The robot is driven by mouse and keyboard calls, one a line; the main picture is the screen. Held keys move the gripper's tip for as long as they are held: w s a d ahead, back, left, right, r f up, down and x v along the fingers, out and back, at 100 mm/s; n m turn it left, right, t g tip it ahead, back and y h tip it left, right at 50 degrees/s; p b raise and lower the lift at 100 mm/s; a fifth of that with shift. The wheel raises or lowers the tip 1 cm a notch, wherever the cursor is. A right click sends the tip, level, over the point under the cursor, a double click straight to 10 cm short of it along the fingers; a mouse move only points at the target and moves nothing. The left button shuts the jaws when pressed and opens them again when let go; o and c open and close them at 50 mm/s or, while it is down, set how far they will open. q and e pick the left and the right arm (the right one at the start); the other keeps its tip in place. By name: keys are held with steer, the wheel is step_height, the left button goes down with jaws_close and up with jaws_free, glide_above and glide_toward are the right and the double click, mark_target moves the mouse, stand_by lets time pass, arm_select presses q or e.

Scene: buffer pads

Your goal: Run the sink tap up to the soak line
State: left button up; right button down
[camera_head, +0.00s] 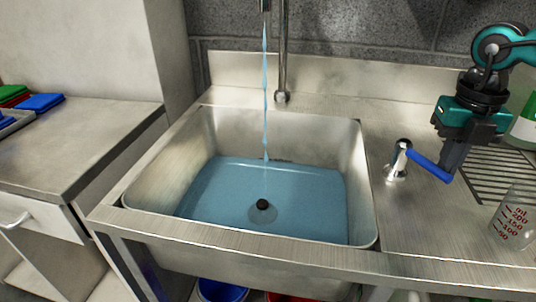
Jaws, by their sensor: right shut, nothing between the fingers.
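The steel sink basin (240,118) holds blue water (310,205) over its floor, with its walls bare above. A thin stream (265,90) falls from the tap spout (265,6) into the water. A dark round plug (262,204) shows in the basin. I cannot make out a soak line. The tap lever, with a blue handle (428,165) on a steel base (396,172), stands right of the basin. My right gripper (450,172) is shut and empty, pointing down at the outer end of the handle; I cannot tell whether they touch. My left gripper is not in view.
A clear measuring beaker (514,220) stands at the right on the counter, near drain slots (490,175). A green-labelled container (526,122) is behind my right gripper. Red, green and blue pads (40,103) lie on the left counter (90,140). Buckets (222,290) sit under the sink.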

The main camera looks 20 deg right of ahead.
steer(key=shift+s+a+f+b, duration=0.15)
steer(key=shift+a+b, duration=0.15)
steer(key=shift+a, duration=0.15)
steer(key=shift+s+a+b, duration=0.1)
steer(key=shift+a+b, duration=0.15)
steer(key=shift+a, duration=0.35)
steer(key=shift+a+b, duration=0.55)
steer(key=shift+a, duration=0.55)
steer(key=shift+w+a, duration=0.15)
steer(key=shift+a, duration=0.25)
step_height(320, 180, up, 7)
steer(key=p, duration=0.4)
